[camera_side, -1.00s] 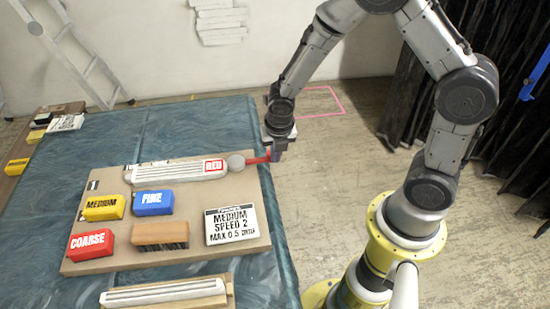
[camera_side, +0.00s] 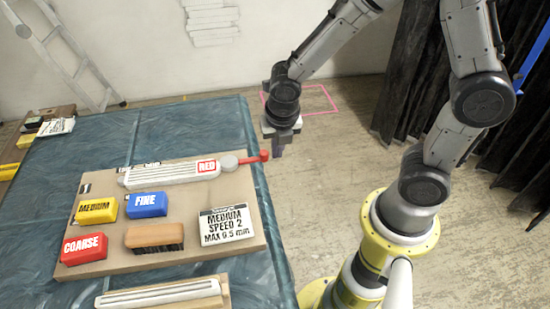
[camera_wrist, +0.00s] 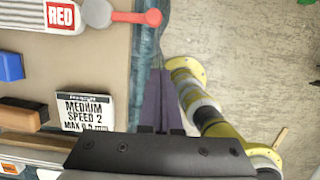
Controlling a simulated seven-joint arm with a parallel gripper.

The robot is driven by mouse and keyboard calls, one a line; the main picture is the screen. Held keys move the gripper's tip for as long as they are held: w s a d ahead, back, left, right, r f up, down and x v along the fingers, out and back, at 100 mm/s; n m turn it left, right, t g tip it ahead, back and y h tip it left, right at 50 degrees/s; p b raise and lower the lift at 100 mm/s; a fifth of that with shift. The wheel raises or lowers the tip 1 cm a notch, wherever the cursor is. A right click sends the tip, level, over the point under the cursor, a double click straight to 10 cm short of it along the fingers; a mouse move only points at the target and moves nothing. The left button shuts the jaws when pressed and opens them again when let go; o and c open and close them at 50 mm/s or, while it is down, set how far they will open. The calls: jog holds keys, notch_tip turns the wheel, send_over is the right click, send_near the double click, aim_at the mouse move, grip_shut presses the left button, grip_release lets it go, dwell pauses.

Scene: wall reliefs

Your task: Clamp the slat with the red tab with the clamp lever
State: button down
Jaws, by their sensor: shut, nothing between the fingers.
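The white ridged slat (camera_side: 165,176) lies along the back of the brown board, its red tab (camera_side: 207,167) at its right end. The tab also shows at the top left in the wrist view (camera_wrist: 61,16). Beside it is the clamp's grey round pivot (camera_side: 228,161). The red clamp lever (camera_side: 252,158) points right from the pivot, its knob past the board's edge; in the wrist view the lever (camera_wrist: 130,16) also points right. My gripper (camera_side: 278,153) is shut and empty, just right of the knob. In the wrist view its fingertips (camera_wrist: 160,74) are apart from the lever.
The brown board (camera_side: 100,234) carries yellow, blue and red blocks, a wooden brush (camera_side: 154,237) and a white sign (camera_side: 227,224). A second slat (camera_side: 158,294) lies in front. The floor right of the table is clear up to my base.

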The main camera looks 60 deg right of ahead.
aim_at(266, 160)
jog(key=shift+n, duration=0.9)
jog(key=shift+w+d+f, duration=0.45)
jog(key=shift+w+f, duration=0.3)
jog(key=shift+f, duration=0.4)
jog(key=shift+w+d+f, duration=0.5)
jog(key=shift+w+f, duration=0.3)
jog(key=shift+f, duration=0.4)
jog(key=shift+w+d+f, duration=0.45)
jog(key=shift+w+f, duration=0.3)
jog(key=shift+f, duration=0.4)
jog(key=shift+w+d, duration=0.45)
jog(key=shift+s+a, duration=0.1)
